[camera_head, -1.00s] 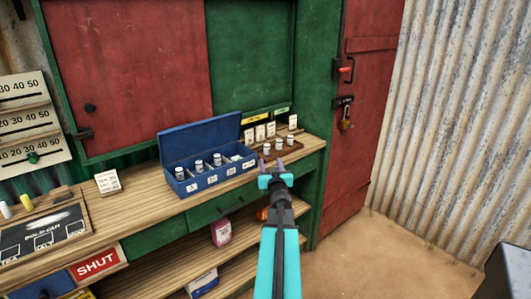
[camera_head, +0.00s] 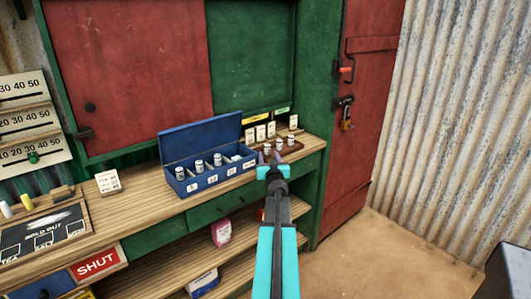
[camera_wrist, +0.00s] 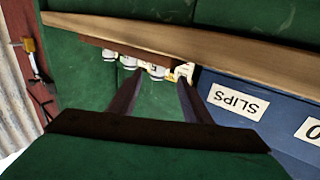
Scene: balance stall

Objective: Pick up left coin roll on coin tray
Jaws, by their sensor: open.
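The brown coin tray (camera_head: 297,148) sits at the right end of the wooden counter. Three small pale coin rolls stand in a row on it; the left coin roll (camera_head: 267,149) is nearest the blue box. My gripper (camera_head: 270,157) is open and empty, just in front of the tray near the left roll. In the wrist view, the scene is upside down. The coin tray (camera_wrist: 140,46) is beyond the fingers, and the left coin roll (camera_wrist: 157,73) shows between the tips of my open gripper (camera_wrist: 160,78). No contact is visible.
A blue open box (camera_head: 205,184) with several compartments and rolls stands left of the tray; its "SLIPS" side (camera_wrist: 237,101) is close beside the fingers. Several white cards (camera_head: 260,132) stand behind the rolls. A green drawer front (camera_head: 215,207) lies below the counter edge.

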